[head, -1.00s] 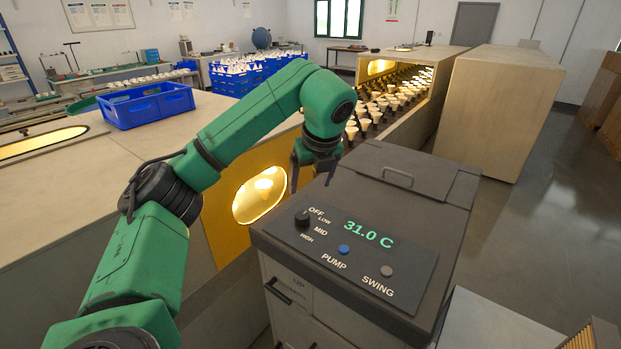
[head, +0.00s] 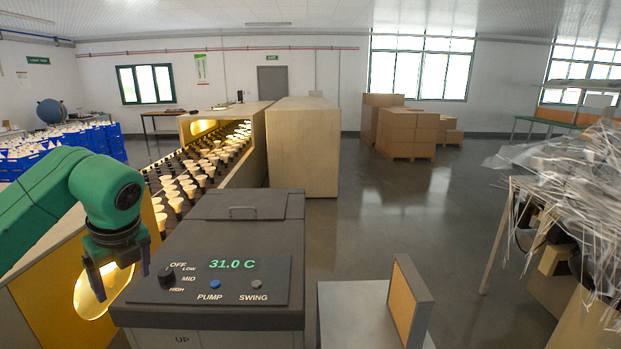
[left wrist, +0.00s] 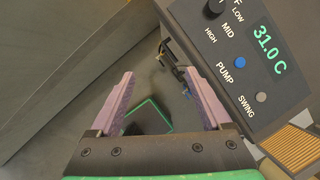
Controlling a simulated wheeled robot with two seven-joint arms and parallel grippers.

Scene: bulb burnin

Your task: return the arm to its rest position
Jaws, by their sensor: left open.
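My left arm is green and comes in from the left in the head view. Its gripper (head: 121,278) hangs fingers down just left of the dark control unit (head: 222,217), near the unit's knob. In the left wrist view the gripper (left wrist: 163,95) has its two fingers spread, with nothing held between them. The control unit's panel also shows in the left wrist view (left wrist: 236,58), to the right of the fingers. Its display reads 31.0 C, above a PUMP button and a SWING button. My right gripper is not in view.
A conveyor (head: 188,179) with rows of bulbs runs into a lit tunnel behind the unit. A yellow panel with a lit round opening (head: 93,296) is beside the gripper. Cardboard boxes (head: 408,131) stand at the back. A tangled pile (head: 590,170) is at right.

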